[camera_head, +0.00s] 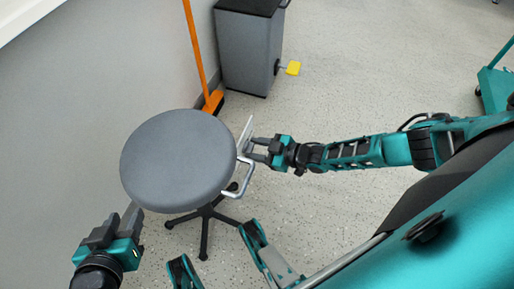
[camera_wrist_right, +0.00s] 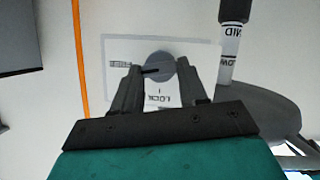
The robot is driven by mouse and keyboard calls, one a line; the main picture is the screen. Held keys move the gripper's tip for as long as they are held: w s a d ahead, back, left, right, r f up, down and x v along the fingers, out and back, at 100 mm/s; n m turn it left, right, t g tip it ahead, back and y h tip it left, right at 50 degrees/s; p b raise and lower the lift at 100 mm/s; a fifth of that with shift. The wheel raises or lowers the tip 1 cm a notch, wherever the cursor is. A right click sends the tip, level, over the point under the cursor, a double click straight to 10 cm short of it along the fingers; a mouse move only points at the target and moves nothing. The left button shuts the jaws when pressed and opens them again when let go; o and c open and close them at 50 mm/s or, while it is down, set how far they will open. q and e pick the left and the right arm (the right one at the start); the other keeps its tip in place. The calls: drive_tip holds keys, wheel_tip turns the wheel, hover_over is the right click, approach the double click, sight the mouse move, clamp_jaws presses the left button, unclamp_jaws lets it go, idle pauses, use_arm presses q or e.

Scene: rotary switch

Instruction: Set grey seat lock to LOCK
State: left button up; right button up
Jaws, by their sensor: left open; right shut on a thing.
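The grey seat lock is a round grey knob (camera_wrist_right: 160,64) on a pale plate (camera_wrist_right: 205,50) in the right wrist view. A dark mark on the knob points left, toward a label that looks like FREE (camera_wrist_right: 120,63). The LOCK label (camera_wrist_right: 160,98) is below the knob, appearing upside down. My right gripper (camera_wrist_right: 158,72) is shut on the knob, one finger on each side. In the head view my right gripper (camera_head: 254,150) is at the pale plate (camera_head: 245,133), seen nearly edge-on beside the stool seat (camera_head: 180,155). My left gripper (camera_head: 117,229) is open and empty at lower left.
A bent metal handle (camera_head: 238,181) projects from the stool's right side, close below my right gripper. An orange pole (camera_head: 195,45) and a grey pedal bin (camera_head: 248,50) stand behind. A post marked MID and LOW (camera_wrist_right: 231,45) shows at right. The floor at right is mostly clear.

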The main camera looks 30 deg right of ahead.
drive_tip(key=c, duration=0.3)
drive_tip(key=shift+c, duration=0.3)
use_arm(q)
drive_tip(key=shift+s, duration=0.1)
